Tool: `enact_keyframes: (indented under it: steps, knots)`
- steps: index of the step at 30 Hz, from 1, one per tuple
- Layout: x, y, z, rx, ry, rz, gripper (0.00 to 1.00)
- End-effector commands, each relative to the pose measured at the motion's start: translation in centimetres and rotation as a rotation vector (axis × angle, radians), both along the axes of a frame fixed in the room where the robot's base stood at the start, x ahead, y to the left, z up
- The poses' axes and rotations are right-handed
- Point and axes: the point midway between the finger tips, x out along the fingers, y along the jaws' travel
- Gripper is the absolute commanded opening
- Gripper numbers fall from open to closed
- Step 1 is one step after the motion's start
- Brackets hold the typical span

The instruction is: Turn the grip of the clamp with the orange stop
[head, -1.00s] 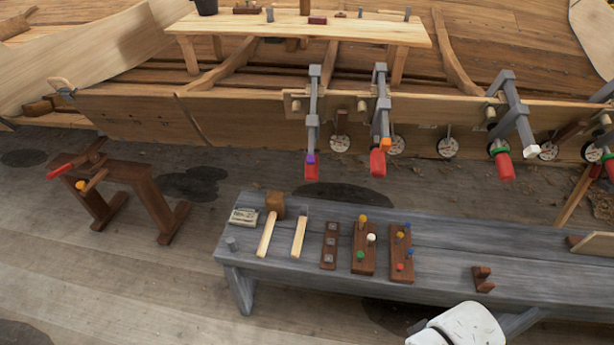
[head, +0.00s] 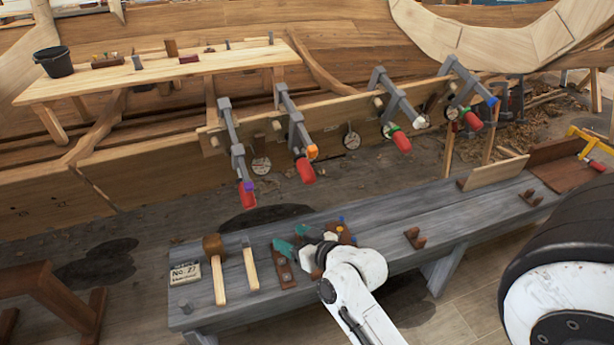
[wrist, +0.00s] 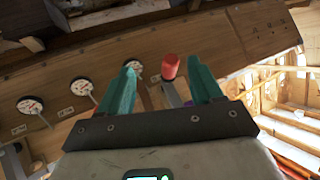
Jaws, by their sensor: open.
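The clamp with the orange stop (head: 312,151) hangs on the plank edge, second from left in the head view. Its red grip (head: 306,171) points down toward the bench. To its left is a clamp with a purple stop (head: 249,187); to its right are clamps with white (head: 420,122) and blue (head: 492,100) stops, all with red grips. My gripper (head: 292,239) is open, its teal fingers above the bench, apart from the clamps.
The grey bench (head: 350,222) carries a mallet (head: 216,268), a label card (head: 185,274) and peg blocks partly hidden by my arm. A trestle table (head: 160,77) with a bucket (head: 53,62) stands behind. Round dials (wrist: 82,91) line the plank. Floor shows between bench and plank.

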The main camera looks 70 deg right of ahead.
Motion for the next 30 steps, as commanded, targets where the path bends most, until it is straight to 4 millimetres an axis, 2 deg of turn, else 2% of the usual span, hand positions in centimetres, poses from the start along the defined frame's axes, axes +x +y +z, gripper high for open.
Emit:
enact_keyframes:
  steps: [1,3,6,9,12,17,30]
  knots:
    - [-0.7,-2.5,1.1,-0.032,-0.074,-0.073,0.65]
    - [-1.8,-5.0,2.5,-0.077,-0.161,-0.155,0.65]
    - [-3.4,-7.7,4.0,-0.128,-0.251,-0.248,0.65]
    - [-4.5,-9.2,5.0,-0.162,-0.304,-0.306,0.65]
    - [-4.8,-9.9,5.4,-0.176,-0.325,-0.33,0.65]
    - [-3.6,-11.1,5.5,-0.179,-0.329,-0.333,0.65]
    - [1.9,-15.8,5.5,-0.177,-0.326,-0.33,0.65]
